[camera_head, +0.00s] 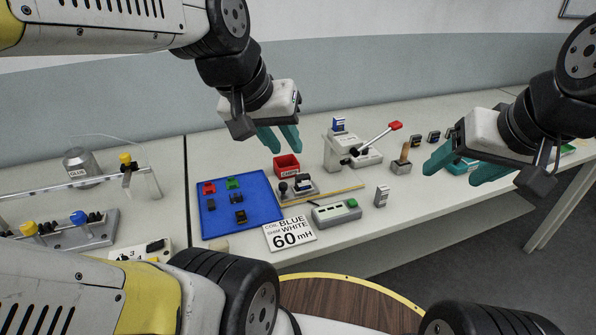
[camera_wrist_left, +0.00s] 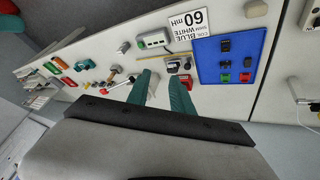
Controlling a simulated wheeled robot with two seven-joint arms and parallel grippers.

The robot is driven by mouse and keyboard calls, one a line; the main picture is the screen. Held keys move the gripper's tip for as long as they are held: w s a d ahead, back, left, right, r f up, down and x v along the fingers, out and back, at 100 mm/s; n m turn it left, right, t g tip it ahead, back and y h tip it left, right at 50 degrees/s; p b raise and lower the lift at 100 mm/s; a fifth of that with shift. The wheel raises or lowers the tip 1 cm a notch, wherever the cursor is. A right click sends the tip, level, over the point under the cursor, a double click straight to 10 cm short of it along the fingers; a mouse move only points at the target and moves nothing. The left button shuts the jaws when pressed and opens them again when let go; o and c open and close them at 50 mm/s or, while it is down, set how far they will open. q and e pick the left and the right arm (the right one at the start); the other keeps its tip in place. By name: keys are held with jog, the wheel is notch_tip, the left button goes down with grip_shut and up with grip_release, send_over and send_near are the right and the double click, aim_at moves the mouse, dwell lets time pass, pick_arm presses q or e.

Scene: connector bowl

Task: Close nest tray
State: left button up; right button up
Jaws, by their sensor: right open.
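No part is labelled as the nest tray, and I cannot tell for certain which one it is. A small grey fixture (camera_head: 298,188) with a black knob and a part on top sits right of the blue mat; it also shows in the left wrist view (camera_wrist_left: 180,65). Behind it stands a white press (camera_head: 338,150) with a red-tipped lever. My left gripper (camera_head: 280,141) is open and empty, above the table near the red bin and the press. Its teal fingers stand apart in the left wrist view (camera_wrist_left: 163,85). My right gripper (camera_head: 458,170) is open and empty over the table's right part.
A blue mat (camera_head: 262,213) holds several coloured connectors. A red bin (camera_head: 287,163), a grey box with a green button (camera_head: 337,213) and a "60 mH" card (camera_head: 290,233) are close by. A wooden-handled tool (camera_head: 403,160) stands right. Clear tabletop lies toward the front right.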

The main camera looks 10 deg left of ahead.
pick_arm(q)
jog(key=w+n, duration=0.1)
jog(key=w+a+n+g, duration=0.1)
jog(key=w, duration=0.1)
jog(key=w+a+n, duration=0.1)
jog(key=shift+w+a+f+n, duration=0.2)
jog(key=shift+w+f+n, duration=0.15)
jog(key=shift+w+n, duration=0.05)
grip_shut()
jog(key=w+a+f+n+g+h, duration=0.2)
jog(key=w+a+f+n+g, duration=0.2)
jog(key=w+a+f+n, duration=1.05)
send_near(279, 193)
jog(key=shift+n, duration=0.35)
jog(key=a+f, duration=0.1)
jog(key=f, duration=0.1)
jog(key=a+f, duration=0.1)
jog(key=shift+s+a+f, duration=0.15)
jog(key=shift+a+f, duration=0.15)
jog(key=shift+f, duration=0.1)
jog(key=d, duration=0.3)
jog(key=shift+w+d, duration=0.15)
jog(key=shift+w, duration=0.1)
jog(key=shift+d, duration=0.3)
jog(key=shift+w+d, duration=0.1)
